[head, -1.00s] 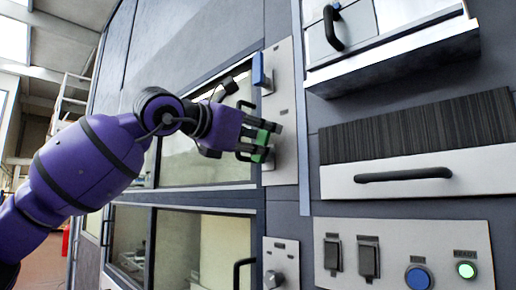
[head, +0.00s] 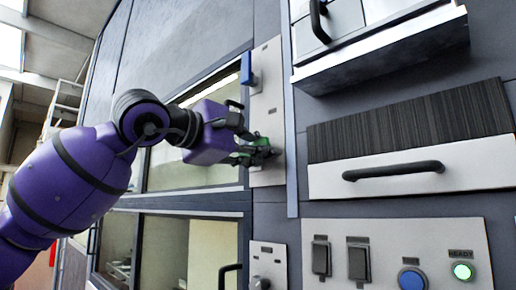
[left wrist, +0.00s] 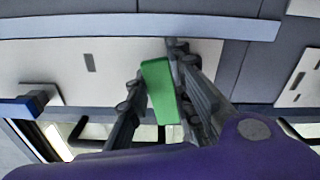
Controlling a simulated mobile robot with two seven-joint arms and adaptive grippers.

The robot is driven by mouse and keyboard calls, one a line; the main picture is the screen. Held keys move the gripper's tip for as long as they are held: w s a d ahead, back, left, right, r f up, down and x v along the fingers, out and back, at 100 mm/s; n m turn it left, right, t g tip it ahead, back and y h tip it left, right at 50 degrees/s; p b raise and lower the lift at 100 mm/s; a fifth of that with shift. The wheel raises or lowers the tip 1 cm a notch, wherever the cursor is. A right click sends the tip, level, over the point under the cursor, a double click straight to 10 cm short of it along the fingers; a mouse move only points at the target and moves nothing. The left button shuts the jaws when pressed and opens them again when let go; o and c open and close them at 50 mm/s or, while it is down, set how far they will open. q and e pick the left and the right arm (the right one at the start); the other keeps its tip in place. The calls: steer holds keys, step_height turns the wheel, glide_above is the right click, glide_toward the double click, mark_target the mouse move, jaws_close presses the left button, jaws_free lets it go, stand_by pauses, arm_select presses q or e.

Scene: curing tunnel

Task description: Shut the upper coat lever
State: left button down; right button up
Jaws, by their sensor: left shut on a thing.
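My left gripper (head: 258,150) comes in from the left and is shut on a green lever (head: 261,142) low on the upper light metal plate (head: 266,108). In the left wrist view the green lever (left wrist: 161,91) lies between the two dark fingers (left wrist: 155,95). The fingers hide part of the lever and its pivot in the head view. A blue lever (head: 246,69) stands higher on the same plate; it also shows at the left of the wrist view (left wrist: 22,107). No lettering on the plate is readable. My right gripper is not in view.
Glazed doors (head: 192,160) are left of the plate. To the right are a drawer with a black handle (head: 393,171) and a projecting ledge (head: 380,50). Below are black switches, a blue button (head: 412,279), a green lit READY button (head: 462,271) and a lower plate with a knob (head: 262,283).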

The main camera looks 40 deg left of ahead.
arm_select(q)
steer(key=shift+f+m, duration=0.15)
steer(key=shift+m, duration=0.25)
steer(key=shift+d+f+m+b, duration=0.1)
steer(key=shift+f+m+b, duration=0.2)
steer(key=shift+m, duration=0.7)
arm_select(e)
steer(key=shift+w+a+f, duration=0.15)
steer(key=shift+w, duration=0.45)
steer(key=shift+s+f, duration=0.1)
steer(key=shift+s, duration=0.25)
arm_select(q)
steer(key=c, duration=1.5)
jaws_free()
steer(key=shift+s, duration=0.1)
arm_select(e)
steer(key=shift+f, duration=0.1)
arm_select(q)
steer(key=s, duration=0.8)
steer(key=s+a, duration=0.1)
steer(key=s, duration=0.3)
